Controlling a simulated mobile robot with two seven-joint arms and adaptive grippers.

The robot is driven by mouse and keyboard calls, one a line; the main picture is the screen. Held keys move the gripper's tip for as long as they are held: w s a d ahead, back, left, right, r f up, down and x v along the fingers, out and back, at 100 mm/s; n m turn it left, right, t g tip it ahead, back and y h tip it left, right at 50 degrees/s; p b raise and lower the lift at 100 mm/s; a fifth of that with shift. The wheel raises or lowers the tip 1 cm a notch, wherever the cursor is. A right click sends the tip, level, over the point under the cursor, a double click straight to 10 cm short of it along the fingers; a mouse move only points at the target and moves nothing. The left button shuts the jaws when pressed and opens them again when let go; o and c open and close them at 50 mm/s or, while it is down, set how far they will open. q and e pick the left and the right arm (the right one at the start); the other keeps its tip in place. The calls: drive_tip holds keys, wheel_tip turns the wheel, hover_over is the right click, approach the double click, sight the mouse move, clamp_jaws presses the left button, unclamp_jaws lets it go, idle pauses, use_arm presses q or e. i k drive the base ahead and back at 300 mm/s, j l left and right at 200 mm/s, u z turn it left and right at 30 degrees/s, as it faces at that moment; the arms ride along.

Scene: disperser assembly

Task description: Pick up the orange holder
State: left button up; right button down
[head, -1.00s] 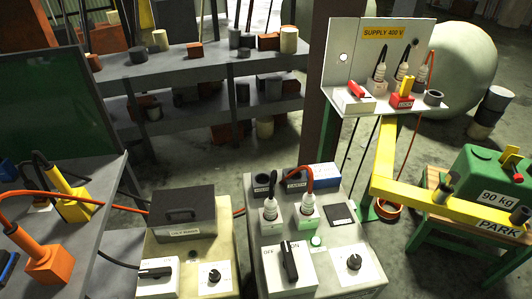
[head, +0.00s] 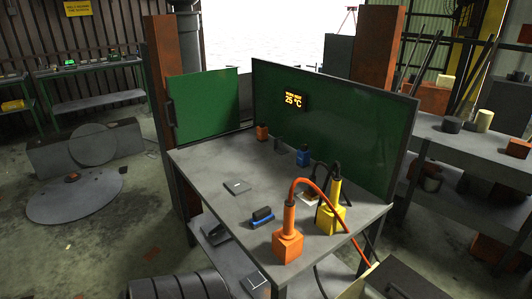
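An orange holder (head: 288,246) stands upright near the front corner of the grey table (head: 205,176). An orange plug with an orange-red cable (head: 335,198) rises from its top. A yellow holder (head: 331,218) with a black-cabled plug stands just behind it to the right. A smaller orange block (head: 262,132) and a blue one (head: 303,156) stand toward the back of the table. Neither of my grippers is in view.
A blue-and-black item (head: 262,217) and a flat grey piece (head: 238,186) lie on the table. Green panels (head: 340,120) close its back. A grey shelf (head: 455,145) stands right. Open floor (head: 90,240) lies left, with a round plate (head: 75,196).

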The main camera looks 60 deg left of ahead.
sight(288, 233)
drive_tip(key=u, duration=1.95)
